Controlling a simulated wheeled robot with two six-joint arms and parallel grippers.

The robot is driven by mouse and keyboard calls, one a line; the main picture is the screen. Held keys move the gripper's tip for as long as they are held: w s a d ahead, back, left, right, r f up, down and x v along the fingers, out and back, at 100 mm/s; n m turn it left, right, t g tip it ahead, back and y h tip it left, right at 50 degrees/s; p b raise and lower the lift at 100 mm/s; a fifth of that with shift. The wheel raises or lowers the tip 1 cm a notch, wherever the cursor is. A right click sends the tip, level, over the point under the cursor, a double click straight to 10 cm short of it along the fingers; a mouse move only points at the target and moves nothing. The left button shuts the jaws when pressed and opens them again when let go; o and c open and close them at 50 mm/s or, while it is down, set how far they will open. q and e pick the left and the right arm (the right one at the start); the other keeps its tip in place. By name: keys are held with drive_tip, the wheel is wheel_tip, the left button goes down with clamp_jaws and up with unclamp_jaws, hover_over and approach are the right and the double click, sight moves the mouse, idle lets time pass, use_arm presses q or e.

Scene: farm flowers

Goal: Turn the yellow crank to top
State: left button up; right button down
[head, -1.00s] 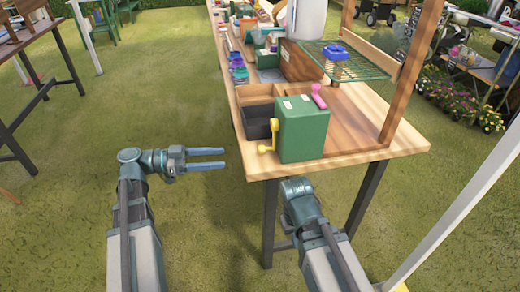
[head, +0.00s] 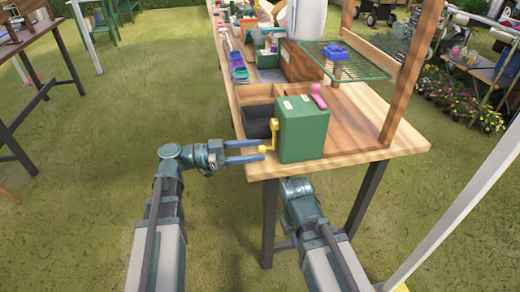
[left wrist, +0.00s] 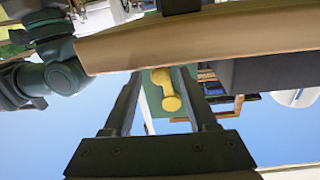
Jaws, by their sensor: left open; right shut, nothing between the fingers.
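The yellow crank (head: 275,132) is on the left side of a green box (head: 305,130) at the table's near left corner. Its arm hangs down, with a rounded knob at the low end. My left gripper (head: 262,151) is open, its fingers pointing right at the knob. In the left wrist view the yellow crank (left wrist: 168,90) shows between the two open fingers (left wrist: 160,108), apart from both; nothing is gripped. My right arm ends at the table's near edge below the box; its fingers are hidden.
A dark bin (head: 258,118) stands behind the crank. The wooden table (head: 350,140) edge is close to my left gripper. Open grass lies to the left.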

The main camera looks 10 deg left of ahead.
use_arm(q)
drive_tip(key=shift+x, duration=1.05)
clamp_jaws()
idle(0.7)
